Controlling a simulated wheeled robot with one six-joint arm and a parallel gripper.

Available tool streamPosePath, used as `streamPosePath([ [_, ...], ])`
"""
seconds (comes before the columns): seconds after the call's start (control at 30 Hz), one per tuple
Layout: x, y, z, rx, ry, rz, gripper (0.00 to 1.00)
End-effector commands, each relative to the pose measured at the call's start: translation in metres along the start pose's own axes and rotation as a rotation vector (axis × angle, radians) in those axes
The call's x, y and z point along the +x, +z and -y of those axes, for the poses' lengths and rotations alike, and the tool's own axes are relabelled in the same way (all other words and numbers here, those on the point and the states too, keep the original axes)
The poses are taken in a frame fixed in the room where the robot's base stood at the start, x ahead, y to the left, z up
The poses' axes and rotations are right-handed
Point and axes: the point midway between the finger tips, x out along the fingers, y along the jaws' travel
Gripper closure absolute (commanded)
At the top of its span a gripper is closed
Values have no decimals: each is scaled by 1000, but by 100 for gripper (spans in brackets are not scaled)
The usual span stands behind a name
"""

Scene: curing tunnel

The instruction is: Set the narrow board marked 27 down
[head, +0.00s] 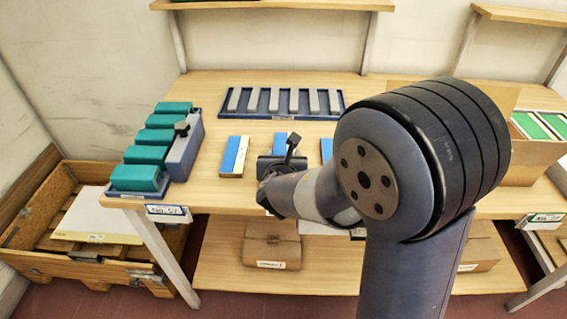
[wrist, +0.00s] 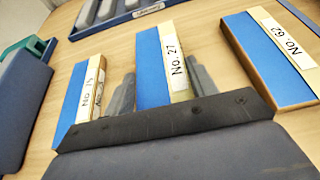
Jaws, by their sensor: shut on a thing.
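The narrow board marked No. 27 (wrist: 150,62) is blue with a pale strip and a white label. It stands between the two grey fingers of my gripper (wrist: 160,88) in the wrist view, and the gripper is shut on it. Its near end is hidden behind the gripper body. In the head view only the far end of board 27 (head: 280,138) shows beyond my gripper (head: 279,160), over the front middle of the table (head: 215,197). I cannot tell whether the board touches the table top or hangs slightly above it.
A similar board, apparently No. 15 (wrist: 78,100), lies left of it, and board No. 62 (wrist: 262,62) lies right, both apart from it. A blue tray (head: 225,115) with grey bars is behind. A rack (head: 120,190) of green blocks stands left. Bare table lies between.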

Motion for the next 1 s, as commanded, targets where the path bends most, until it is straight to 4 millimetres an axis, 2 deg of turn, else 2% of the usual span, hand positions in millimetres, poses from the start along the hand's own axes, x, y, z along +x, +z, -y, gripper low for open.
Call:
streamPosePath([
  [0.03, 4, -9, 0, -1, -1, -2, 69],
  [0.1, 5, -13, 0, -1, 0, -1, 69],
  [0.53, 7, -17, 0, 1, 1, 1, 69],
  [0.57, 6, -15, 0, 1, 1, 0, 44],
  [0.6, 6, -15, 0, 1, 1, 0, 40],
  [0.8, 6, -15, 0, 1, 1, 0, 24],
  [1.0, 6, -15, 0, 1, 0, 0, 24],
])
